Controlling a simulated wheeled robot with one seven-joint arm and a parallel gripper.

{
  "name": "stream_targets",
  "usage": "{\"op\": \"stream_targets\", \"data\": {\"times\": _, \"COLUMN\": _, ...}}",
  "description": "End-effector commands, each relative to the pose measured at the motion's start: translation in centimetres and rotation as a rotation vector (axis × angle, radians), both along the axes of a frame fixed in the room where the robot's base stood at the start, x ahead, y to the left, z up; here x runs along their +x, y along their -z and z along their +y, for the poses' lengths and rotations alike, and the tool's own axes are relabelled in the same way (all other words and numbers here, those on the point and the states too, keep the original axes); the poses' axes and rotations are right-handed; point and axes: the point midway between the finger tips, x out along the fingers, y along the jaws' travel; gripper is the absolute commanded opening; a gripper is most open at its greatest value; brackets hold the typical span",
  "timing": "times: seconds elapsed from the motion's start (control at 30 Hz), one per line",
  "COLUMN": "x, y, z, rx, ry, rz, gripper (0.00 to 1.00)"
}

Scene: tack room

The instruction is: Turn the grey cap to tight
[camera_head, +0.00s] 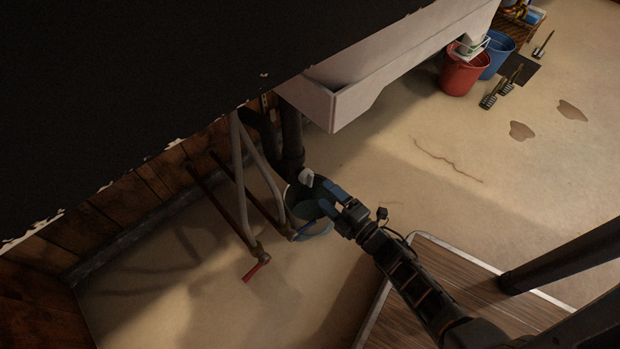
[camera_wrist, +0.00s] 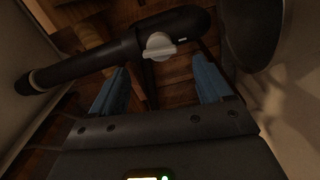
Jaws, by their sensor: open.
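The grey cap (camera_wrist: 158,46) sits on a dark pipe (camera_wrist: 95,58) in the wrist view. It is round and pale, with a raised bar across its face. In the head view the cap (camera_head: 306,176) is a small light shape beside the dark pipe under the sink. My gripper (camera_head: 320,195) reaches under the sink close to the cap. In the wrist view its two blue fingers (camera_wrist: 160,85) are apart, and the cap lies beyond the gap between them. Nothing is between the fingers. I cannot tell the exact distance to the cap.
A white sink (camera_head: 375,75) overhangs the spot. A bucket (camera_head: 318,229) stands below the pipe. Pipes with a red-handled valve (camera_head: 257,267) run at the left along the wooden wall. Red (camera_head: 464,72) and blue (camera_head: 497,52) buckets stand farther back.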

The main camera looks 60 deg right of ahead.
Motion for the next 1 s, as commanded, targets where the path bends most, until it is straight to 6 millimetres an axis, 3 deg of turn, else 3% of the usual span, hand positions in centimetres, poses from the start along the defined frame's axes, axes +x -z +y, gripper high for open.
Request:
{"op": "stream_targets", "data": {"times": 0.5, "x": 6.5, "y": 0.1, "z": -1.9, "rx": -0.001, "ry": 0.001, "rz": 0.000, "gripper": 0.79}}
{"op": "stream_targets", "data": {"times": 0.87, "x": 7.2, "y": 0.0, "z": -2.1, "rx": 0.001, "ry": 0.000, "rz": 0.000, "gripper": 0.79}}
{"op": "stream_targets", "data": {"times": 1.0, "x": 7.2, "y": 0.0, "z": -2.1, "rx": 0.001, "ry": 0.000, "rz": 0.000, "gripper": 0.68}}
